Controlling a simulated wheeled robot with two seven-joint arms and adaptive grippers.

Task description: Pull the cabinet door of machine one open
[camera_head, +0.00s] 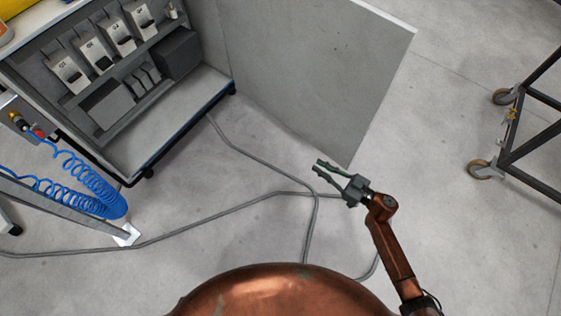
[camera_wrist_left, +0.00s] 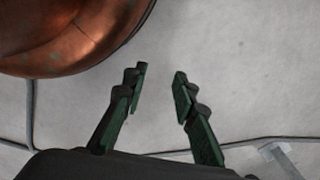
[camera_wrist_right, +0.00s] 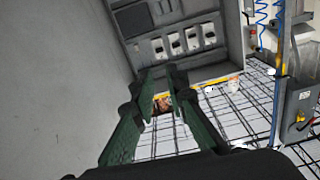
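The cabinet door (camera_head: 300,75) is a large flat grey panel. It stands swung wide open from the cabinet (camera_head: 165,125), whose inside with several switch units (camera_head: 95,45) is exposed.
Grey cables (camera_head: 200,222) run across the floor. Blue coiled hoses (camera_head: 85,185) hang by a frame at the left. A dark wheeled cart (camera_head: 520,150) stands at the right. The floor between the door and cart is clear.

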